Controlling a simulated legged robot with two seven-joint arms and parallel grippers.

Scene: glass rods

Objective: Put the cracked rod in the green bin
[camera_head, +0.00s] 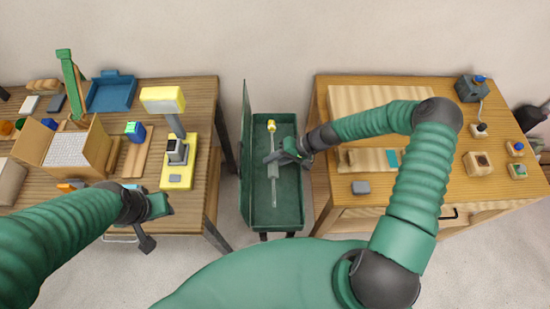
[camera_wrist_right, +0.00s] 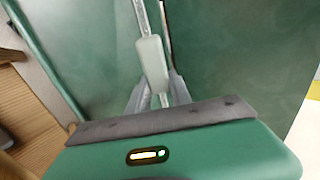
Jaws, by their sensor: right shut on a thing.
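The green bin (camera_head: 295,213) stands on the floor between the two tables, with its tall lid or side panel raised at its left. A pale, glassy rod (camera_head: 274,190) with a yellow end is inside the bin's outline, running lengthwise. My right gripper (camera_head: 272,160) is over the bin, shut on the rod near its middle. In the right wrist view the rod's thick pale part (camera_wrist_right: 153,62) lies between the fingers (camera_wrist_right: 160,95). I cannot make out a crack, nor whether the rod touches the bin floor. My left gripper (camera_head: 158,206) is at the left table's front edge, its jaws unclear.
The left table holds a yellow lamp-like stand (camera_head: 177,178), an open cardboard box (camera_head: 68,150) and a blue tray (camera_head: 112,92).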

